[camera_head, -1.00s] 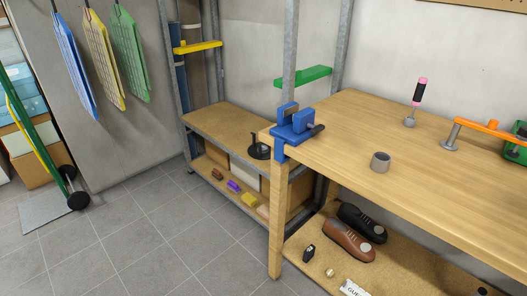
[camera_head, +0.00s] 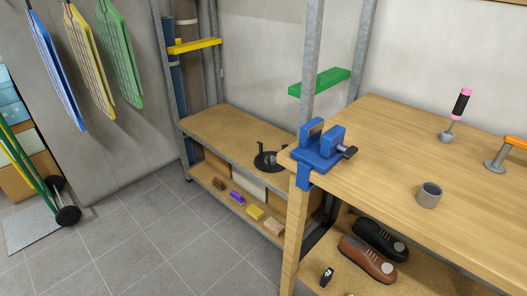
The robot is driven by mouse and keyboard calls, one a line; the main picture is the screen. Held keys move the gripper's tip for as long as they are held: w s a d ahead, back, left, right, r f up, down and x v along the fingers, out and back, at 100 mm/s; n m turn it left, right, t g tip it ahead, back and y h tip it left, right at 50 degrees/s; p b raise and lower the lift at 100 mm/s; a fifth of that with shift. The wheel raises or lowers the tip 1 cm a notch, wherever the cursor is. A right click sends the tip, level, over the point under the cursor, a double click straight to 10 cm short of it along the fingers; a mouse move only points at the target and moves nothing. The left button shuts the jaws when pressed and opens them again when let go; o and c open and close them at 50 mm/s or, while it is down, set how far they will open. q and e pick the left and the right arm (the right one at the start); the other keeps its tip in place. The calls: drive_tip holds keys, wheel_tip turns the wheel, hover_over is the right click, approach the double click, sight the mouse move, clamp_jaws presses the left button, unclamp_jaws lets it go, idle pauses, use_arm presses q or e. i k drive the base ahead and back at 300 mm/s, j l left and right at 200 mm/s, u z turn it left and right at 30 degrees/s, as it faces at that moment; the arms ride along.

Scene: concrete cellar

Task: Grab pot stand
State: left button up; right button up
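A black stand (camera_head: 267,161) with a round flat base and short upright parts sits on the upper wooden board of the low metal shelf (camera_head: 215,128). I take it to be the pot stand. It is near the board's right front edge, just left of the blue vise (camera_head: 322,147), and the workbench corner is close to its right side. Neither of my grippers shows in the head view.
The workbench (camera_head: 420,140) fills the right, with a grey cup (camera_head: 429,195) and a pink-and-black-handled tool (camera_head: 457,113) on top. Shoes (camera_head: 368,258) lie below. A green hand truck (camera_head: 35,175) stands at left. The tiled floor (camera_head: 160,240) before the shelf is clear.

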sight(266, 162)
drive_tip(key=i+j, duration=0.5)
drive_tip(key=i, duration=0.2)
drive_tip(key=i+j, duration=0.5)
drive_tip(key=i, duration=0.25)
drive_tip(key=i+j+z, duration=0.1)
drive_tip(key=i+j, duration=0.4)
drive_tip(key=i, duration=0.2)
drive_tip(key=i+j, duration=0.6)
drive_tip(key=i, duration=0.15)
drive_tip(key=z, duration=1.45)
drive_tip(key=i+j, duration=0.05)
drive_tip(key=j, duration=0.05)
